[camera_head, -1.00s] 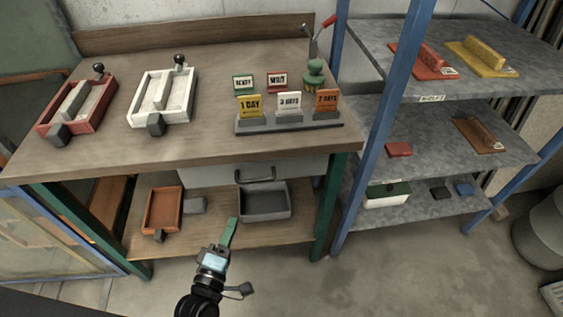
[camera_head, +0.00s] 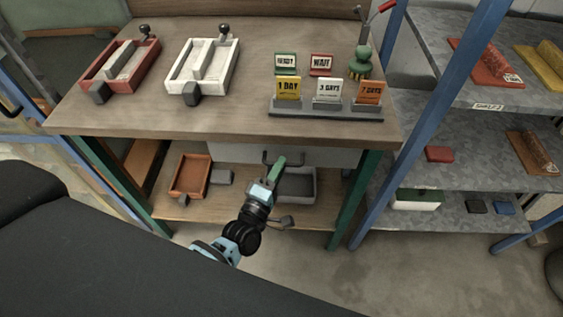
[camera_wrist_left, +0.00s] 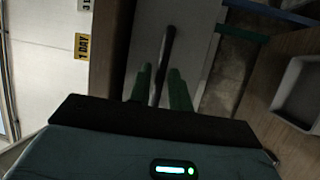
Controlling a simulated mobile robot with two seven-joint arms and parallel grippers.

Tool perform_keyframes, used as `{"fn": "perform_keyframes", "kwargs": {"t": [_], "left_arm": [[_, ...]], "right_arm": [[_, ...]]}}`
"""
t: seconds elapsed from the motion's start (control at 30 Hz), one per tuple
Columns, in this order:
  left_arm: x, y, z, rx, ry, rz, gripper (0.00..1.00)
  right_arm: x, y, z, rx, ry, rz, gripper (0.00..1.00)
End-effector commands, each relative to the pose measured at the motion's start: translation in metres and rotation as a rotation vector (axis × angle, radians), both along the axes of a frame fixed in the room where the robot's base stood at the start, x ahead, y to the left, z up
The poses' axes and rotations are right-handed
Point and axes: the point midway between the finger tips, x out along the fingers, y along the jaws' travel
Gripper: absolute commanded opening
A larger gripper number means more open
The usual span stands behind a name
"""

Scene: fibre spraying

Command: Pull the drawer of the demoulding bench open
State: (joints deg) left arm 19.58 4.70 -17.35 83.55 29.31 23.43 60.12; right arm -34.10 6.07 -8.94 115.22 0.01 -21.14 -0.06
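The demoulding bench (camera_head: 225,133) has a wooden top and green legs. Its pale grey drawer (camera_head: 330,157) is under the top and looks closed. The drawer's dark bar handle (camera_head: 267,158) is on its front, partly hidden behind my fingers. My left gripper (camera_head: 279,166) is at the handle. In the left wrist view, the handle (camera_wrist_left: 168,45) runs between the two green fingers (camera_wrist_left: 161,80), with a gap visible beside it, so the gripper is open around the bar. The drawer front (camera_wrist_left: 202,40) lies behind it. My right gripper is not in view.
A grey tray (camera_head: 300,190) and an orange mould (camera_head: 190,176) sit on the bench's lower shelf (camera_head: 225,208). Red and white moulds and a sign rack (camera_head: 325,112) stand on top. A blue-posted shelf unit (camera_head: 425,135) is close on the right.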

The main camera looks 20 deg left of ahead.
Motion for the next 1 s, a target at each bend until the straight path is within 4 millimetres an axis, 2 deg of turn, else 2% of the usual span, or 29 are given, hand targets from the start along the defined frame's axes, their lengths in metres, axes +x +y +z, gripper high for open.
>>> {"fn": "perform_keyframes", "kwargs": {"t": [0.2, 0.47, 0.67, 1.0], "left_arm": [[0.016, -0.002, 0.003, 0.001, 0.001, 0.0, 0.2], [0.018, -0.002, 0.002, 0.001, 0.001, 0.0, 0.2], [0.017, -0.002, 0.002, 0.001, 0.001, 0.0, 0.0], [0.017, -0.002, 0.002, 0.001, 0.001, 0.0, 0.0]], "right_arm": [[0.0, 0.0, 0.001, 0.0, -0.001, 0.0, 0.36], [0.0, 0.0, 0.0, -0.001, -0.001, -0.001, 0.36], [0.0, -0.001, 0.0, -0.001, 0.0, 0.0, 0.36], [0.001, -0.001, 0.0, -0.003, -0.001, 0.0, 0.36]]}}
